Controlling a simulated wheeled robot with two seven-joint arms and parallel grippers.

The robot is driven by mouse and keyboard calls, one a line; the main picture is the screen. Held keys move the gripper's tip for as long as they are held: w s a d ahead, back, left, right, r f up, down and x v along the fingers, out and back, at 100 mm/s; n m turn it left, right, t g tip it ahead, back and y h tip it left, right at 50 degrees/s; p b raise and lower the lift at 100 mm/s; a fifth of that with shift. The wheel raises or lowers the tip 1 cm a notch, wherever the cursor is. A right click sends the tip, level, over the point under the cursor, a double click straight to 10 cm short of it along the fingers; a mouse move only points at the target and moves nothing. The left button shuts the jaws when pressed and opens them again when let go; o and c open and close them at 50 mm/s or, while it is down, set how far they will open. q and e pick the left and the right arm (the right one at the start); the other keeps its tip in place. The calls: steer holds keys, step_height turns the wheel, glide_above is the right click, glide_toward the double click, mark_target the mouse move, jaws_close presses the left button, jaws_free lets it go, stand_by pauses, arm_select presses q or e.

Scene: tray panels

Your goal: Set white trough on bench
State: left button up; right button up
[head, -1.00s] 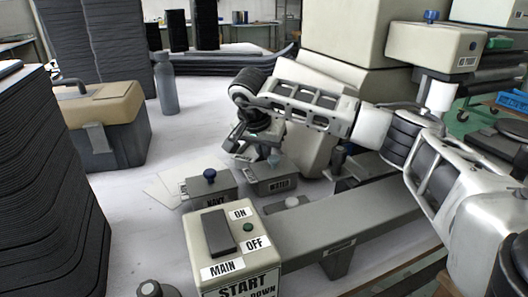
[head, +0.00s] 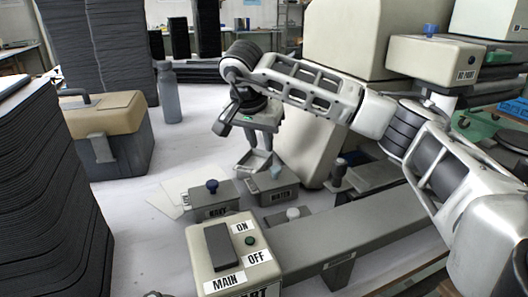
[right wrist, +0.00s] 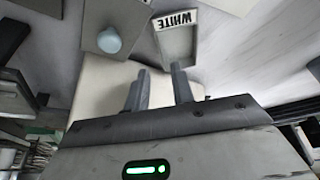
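The white trough (right wrist: 178,46) is a small shallow tray with a WHITE label, upside down in the right wrist view. It lies beside a grey box with a pale blue knob (right wrist: 108,40). In the head view what looks like the trough (head: 256,163) is a small pale shape below my right gripper (head: 256,140). In the right wrist view the right gripper's fingers (right wrist: 159,88) are apart with an empty gap, and the trough is just beyond the tips. I cannot tell whether they touch it. My left gripper is not in view.
Grey boxes with a dark blue knob (head: 211,200) and a pale blue knob (head: 277,186) stand on the bench (head: 140,215). A control box marked MAIN (head: 225,255) is in front. A toolbox (head: 112,130) and a bottle (head: 169,95) stand left. Dark stacked panels (head: 50,190) fill the left edge.

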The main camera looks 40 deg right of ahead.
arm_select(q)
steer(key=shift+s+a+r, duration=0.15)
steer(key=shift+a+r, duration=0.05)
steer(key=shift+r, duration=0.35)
arm_select(e)
steer(key=v, duration=0.4)
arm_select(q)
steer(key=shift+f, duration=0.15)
